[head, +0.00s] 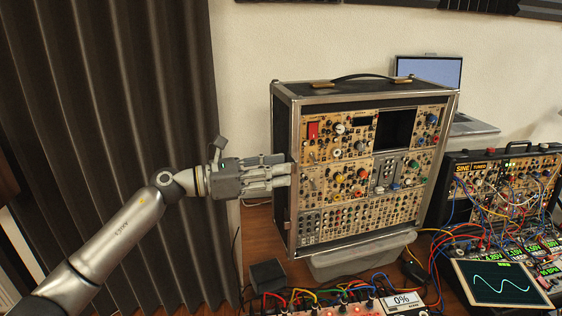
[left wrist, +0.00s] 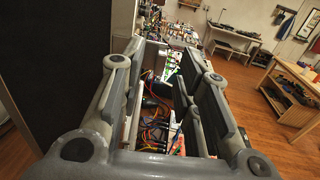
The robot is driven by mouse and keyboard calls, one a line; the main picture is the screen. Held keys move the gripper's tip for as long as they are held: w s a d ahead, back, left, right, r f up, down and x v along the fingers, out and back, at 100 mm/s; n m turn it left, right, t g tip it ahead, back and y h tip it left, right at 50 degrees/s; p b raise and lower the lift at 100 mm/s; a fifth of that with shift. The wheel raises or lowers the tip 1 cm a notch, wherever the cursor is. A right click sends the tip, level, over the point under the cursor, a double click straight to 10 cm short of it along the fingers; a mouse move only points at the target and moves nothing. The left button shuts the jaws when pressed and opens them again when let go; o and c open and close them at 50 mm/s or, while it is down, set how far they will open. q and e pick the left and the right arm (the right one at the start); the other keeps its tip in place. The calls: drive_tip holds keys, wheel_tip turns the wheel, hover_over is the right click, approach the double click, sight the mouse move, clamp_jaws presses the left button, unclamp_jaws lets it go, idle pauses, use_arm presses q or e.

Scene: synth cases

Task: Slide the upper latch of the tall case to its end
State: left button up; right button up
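The tall case (head: 448,135) stands upright in the head view, black with metal edges and a front full of knobs, jacks and modules. No upper latch can be made out for certain; the case's left side is mostly turned away. My left gripper (head: 284,173) comes in from the left, its fingertips at the case's left front edge, around mid-height. Whether they touch the case, I cannot tell. In the left wrist view, the two fingers of my left gripper (left wrist: 165,55) stand apart, with no held object visible between them. My right gripper is not in view.
A black carry handle (head: 362,77) tops the case. A grey bin (head: 350,262) sits beneath it. A laptop (head: 430,70) stands behind. A dark curtain (head: 110,90) hangs at left.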

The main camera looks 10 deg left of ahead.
use_arm(q)
drive_tip(key=shift+w+d, duration=0.35)
drive_tip(key=shift+d, duration=0.2)
clamp_jaws()
